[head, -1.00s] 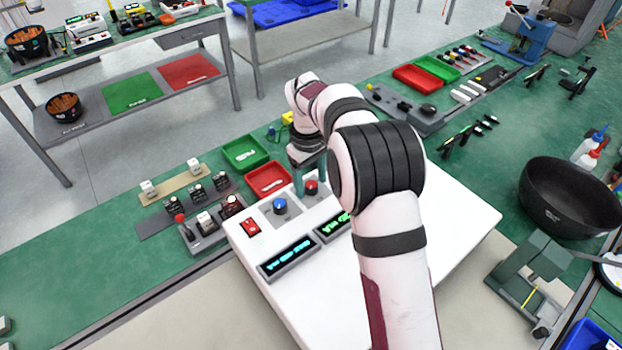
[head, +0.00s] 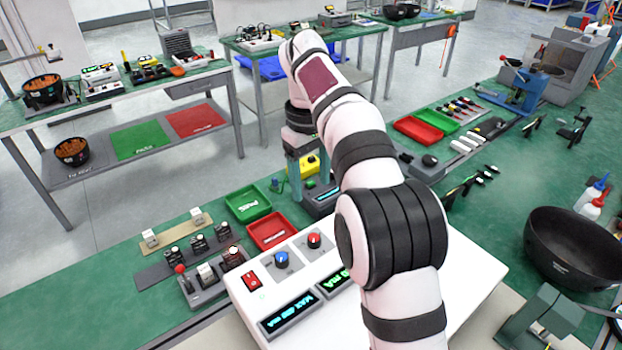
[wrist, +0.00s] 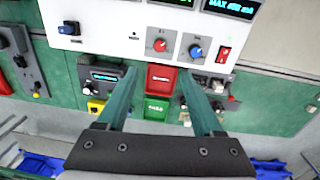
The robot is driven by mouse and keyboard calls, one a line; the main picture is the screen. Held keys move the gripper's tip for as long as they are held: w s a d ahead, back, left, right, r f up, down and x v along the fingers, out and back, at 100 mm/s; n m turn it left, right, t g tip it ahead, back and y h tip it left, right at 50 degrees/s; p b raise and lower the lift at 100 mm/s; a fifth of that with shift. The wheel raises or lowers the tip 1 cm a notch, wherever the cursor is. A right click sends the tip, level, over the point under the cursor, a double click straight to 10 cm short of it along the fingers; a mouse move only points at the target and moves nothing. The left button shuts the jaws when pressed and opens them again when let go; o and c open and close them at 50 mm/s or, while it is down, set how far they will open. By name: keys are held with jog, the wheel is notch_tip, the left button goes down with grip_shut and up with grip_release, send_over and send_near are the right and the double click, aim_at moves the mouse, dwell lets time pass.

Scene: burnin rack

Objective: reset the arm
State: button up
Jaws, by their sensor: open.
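My gripper (wrist: 161,112) is open and empty in the wrist view, its two green fingers spread apart. In the head view my gripper (head: 306,180) hangs raised above the far side of the bench, pointing down behind the white power supply box. The white box (head: 262,308) has a blue knob (head: 281,260), a red knob (head: 314,240), a red switch (head: 251,281) and lit displays. In the wrist view the red knob (wrist: 160,45) and blue knob (wrist: 196,52) lie beyond the fingertips, apart from them.
A green tray (head: 248,203) and a red tray (head: 269,231) sit beside the box. A rack with small modules (head: 190,250) stands at left. A yellow-and-dark device (head: 310,165) is near the gripper. A black bowl (head: 572,253) stands at right. The air around the gripper looks clear.

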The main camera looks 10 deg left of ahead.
dwell(0.3)
jog(key=s+d+r+m, duration=0.3)
jog(key=s+d+m, duration=0.2)
jog(key=s+d, duration=0.4)
jog(key=s+d+f+m, duration=0.1)
jog(key=s+f+m, duration=0.2)
jog(key=s, duration=0.5)
jog(key=s+d+f+m+y, duration=0.1)
jog(key=s+d+f+m, duration=0.1)
jog(key=s, duration=0.6)
jog(key=s+d+f+m+y, duration=0.1)
jog(key=s+f+m, duration=0.4)
jog(key=s, duration=0.3)
jog(key=shift+s+d+g, duration=0.25)
jog(key=shift+d+g, duration=0.05)
jog(key=shift+d, duration=0.1)
jog(key=shift+w+r, duration=0.1)
